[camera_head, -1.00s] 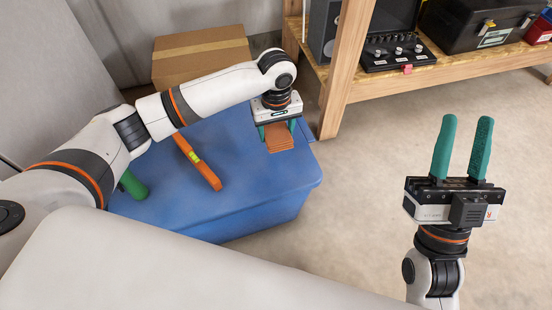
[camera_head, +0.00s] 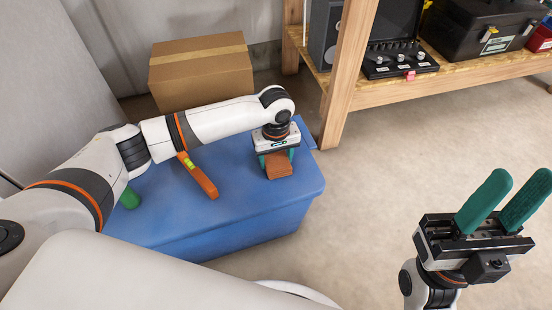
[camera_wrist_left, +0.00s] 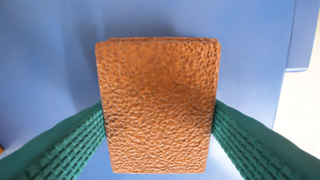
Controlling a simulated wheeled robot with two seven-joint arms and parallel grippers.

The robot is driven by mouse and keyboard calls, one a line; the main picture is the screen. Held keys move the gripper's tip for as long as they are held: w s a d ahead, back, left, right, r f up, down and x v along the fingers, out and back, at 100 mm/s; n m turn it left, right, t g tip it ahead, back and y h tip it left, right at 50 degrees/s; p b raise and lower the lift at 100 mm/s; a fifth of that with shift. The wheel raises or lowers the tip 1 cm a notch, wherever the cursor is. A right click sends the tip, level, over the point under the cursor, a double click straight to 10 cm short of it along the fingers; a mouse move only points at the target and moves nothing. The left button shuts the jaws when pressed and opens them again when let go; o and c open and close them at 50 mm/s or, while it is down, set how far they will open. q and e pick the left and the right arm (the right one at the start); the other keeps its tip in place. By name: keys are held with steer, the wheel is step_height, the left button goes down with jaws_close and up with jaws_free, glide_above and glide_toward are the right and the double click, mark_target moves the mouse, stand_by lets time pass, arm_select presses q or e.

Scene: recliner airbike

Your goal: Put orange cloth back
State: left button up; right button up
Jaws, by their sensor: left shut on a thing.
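The orange cloth (camera_head: 279,165) is a small, folded, textured block. My left gripper (camera_head: 276,160) is shut on it, with green fingers pressed against its two sides. In the left wrist view the cloth (camera_wrist_left: 158,105) fills the middle between the fingers, with the blue lid behind it. The cloth is at or just above the right part of the blue bin's lid (camera_head: 165,205); I cannot tell whether it touches. My right gripper (camera_head: 505,200) is open and empty over the floor at the right, its fingers apart and tilted to the right.
An orange level (camera_head: 204,182) and a green-handled item (camera_head: 130,198) lie on the blue lid, partly behind my left arm. A cardboard box (camera_head: 201,75) stands behind the bin. A wooden shelf (camera_head: 345,80) holds a socket set and a black toolbox (camera_head: 478,28). The floor is clear.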

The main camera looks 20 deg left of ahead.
arm_select(q)
steer(key=shift+r, duration=0.1)
steer(key=o, duration=0.9)
